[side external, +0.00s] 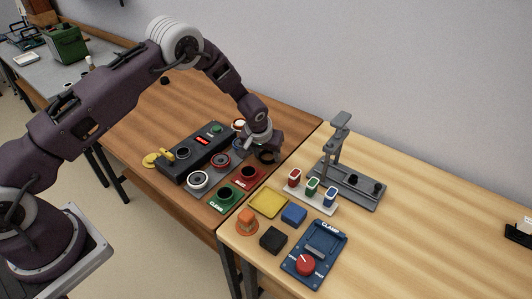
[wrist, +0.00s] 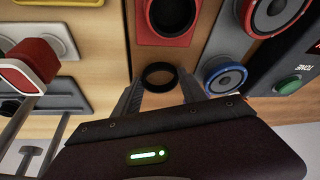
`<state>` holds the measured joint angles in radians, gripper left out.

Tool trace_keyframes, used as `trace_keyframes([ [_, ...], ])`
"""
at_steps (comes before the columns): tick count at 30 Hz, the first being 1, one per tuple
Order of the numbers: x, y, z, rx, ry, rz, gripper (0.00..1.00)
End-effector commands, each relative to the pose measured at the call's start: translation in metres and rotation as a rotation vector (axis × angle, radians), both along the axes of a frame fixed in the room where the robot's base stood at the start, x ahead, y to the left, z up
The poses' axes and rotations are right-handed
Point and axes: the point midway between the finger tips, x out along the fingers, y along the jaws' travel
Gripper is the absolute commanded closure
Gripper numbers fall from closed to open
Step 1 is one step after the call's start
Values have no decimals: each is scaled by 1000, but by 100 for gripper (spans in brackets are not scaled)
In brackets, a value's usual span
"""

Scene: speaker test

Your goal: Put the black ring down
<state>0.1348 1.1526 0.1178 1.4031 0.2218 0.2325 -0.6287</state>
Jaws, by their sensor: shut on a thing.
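The black ring (wrist: 158,67) is between the two fingers of my gripper (wrist: 160,76) in the wrist view, with wood showing through its hole. In the side view the ring (side external: 268,161) is just below my gripper (side external: 264,148), over the brown table to the right of the speakers. My gripper is shut on the ring. I cannot tell whether the ring touches the table. A red plate marked with white letters (side external: 250,183), holding a dark round part, is close by in front; it is also at the top of the wrist view (wrist: 150,35).
A blue-rimmed speaker (wrist: 225,76) and a red-rimmed speaker (side external: 221,160) stand beside the ring. A black tester box (side external: 195,152) is behind them. A green plate (side external: 226,199) lies in front. A grey stand (side external: 345,185) is on the lighter table. The back of the brown table is clear.

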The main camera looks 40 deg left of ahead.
Motion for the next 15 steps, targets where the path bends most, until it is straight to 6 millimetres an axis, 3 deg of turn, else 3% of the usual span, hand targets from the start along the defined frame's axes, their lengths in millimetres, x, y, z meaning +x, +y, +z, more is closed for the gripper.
trace_keyframes([
  [5,0,0,-2,0,1,0,86],
  [6,0,0,-3,0,1,0,47],
  [9,0,0,-2,0,1,0,29],
  [15,0,0,-2,0,1,0,29],
])
